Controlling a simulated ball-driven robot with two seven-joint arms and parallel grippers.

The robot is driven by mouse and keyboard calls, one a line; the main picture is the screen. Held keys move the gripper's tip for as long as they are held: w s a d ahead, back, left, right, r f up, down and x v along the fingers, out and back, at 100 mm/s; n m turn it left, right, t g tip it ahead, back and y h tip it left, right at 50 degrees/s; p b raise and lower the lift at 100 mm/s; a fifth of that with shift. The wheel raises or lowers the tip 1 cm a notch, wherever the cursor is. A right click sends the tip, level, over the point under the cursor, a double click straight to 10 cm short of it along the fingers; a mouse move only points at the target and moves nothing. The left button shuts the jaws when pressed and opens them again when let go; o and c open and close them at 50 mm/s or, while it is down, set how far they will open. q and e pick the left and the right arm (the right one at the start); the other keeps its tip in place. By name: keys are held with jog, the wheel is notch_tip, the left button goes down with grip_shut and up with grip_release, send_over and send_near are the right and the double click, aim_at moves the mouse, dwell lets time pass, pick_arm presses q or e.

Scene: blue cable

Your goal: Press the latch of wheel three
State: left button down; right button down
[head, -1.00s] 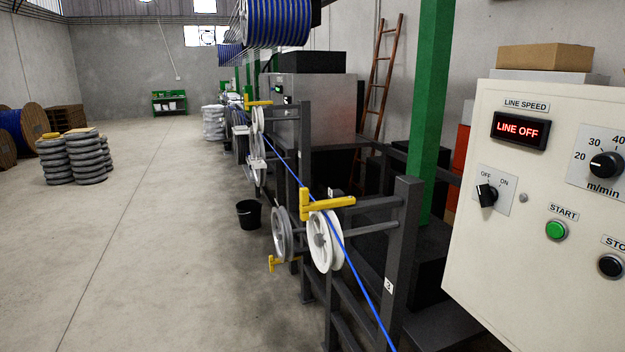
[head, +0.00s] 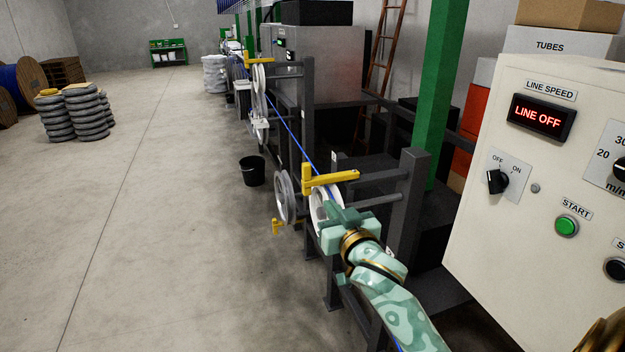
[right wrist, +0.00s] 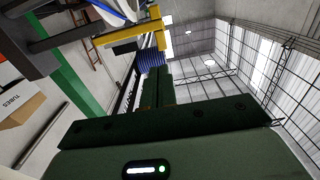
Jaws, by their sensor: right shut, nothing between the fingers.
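A white grooved wheel (head: 322,205) sits on the near frame, partly hidden behind my right gripper (head: 340,210). A yellow latch bar (head: 332,180) with an upright end runs just above it. My right gripper is shut and empty, in front of the wheel and below the bar; I cannot tell if it touches either. In the right wrist view the latch (right wrist: 122,38) is above the shut fingers (right wrist: 158,88). The blue cable (head: 289,131) runs along the line to the wheel; my arm hides its near part. My left gripper is not in view.
A grey wheel (head: 283,197) and a lower yellow handle (head: 279,226) are left of the white wheel. A dark post (head: 411,198) stands right of my arm. The control panel (head: 480,225) reads LINE OFF.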

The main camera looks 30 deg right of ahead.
aim_at(308, 174)
jog(key=x, duration=1.3)
jog(key=shift+w+a+p, duration=0.1)
jog(key=shift+w+p, duration=0.05)
jog(key=shift+p, duration=0.2)
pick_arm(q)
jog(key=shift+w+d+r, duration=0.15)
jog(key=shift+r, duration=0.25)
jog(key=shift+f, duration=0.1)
